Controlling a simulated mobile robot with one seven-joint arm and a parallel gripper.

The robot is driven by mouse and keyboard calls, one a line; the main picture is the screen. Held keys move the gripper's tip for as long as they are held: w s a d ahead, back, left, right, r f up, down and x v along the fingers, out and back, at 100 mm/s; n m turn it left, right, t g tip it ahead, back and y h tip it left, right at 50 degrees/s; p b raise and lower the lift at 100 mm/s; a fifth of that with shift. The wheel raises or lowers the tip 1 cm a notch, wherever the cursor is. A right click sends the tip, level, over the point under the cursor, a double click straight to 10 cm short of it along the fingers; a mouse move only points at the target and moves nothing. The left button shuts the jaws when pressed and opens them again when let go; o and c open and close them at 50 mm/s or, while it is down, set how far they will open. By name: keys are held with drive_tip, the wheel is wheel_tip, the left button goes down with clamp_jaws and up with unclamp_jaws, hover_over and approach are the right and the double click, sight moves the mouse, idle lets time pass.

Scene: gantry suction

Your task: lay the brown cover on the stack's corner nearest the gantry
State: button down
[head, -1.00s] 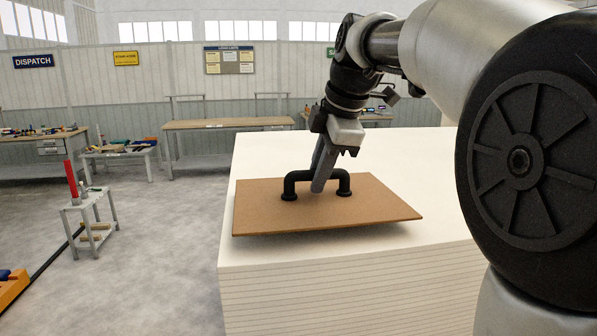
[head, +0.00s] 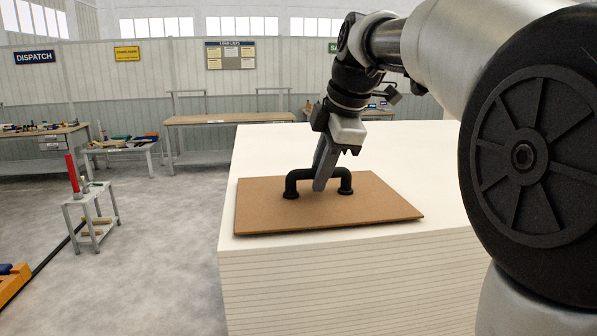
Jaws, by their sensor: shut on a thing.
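The brown cover (head: 265,212) is a flat rectangular board with a black bridge handle (head: 300,176) on top. It lies flat, or very nearly so, on the near left corner area of the white stack (head: 340,285), with only a thin dark line under its front edge. A narrow strip of stack top shows along its left and front edges. My gripper (head: 321,182) comes down from above and is shut on the middle of the handle. I cannot make out a gantry in this view.
The stack's top is clear behind the cover. My arm blocks the right side. A small grey stand (head: 90,205) with a red object stands on the floor at left, and an orange object (head: 14,282) is at the lower left edge. Workbenches (head: 225,119) line the back.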

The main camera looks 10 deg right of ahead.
drive_tip(key=shift+f+b, duration=0.3)
drive_tip(key=shift+f, duration=0.05)
drive_tip(key=c, duration=1.6)
unclamp_jaws()
drive_tip(key=shift+o, duration=0.2)
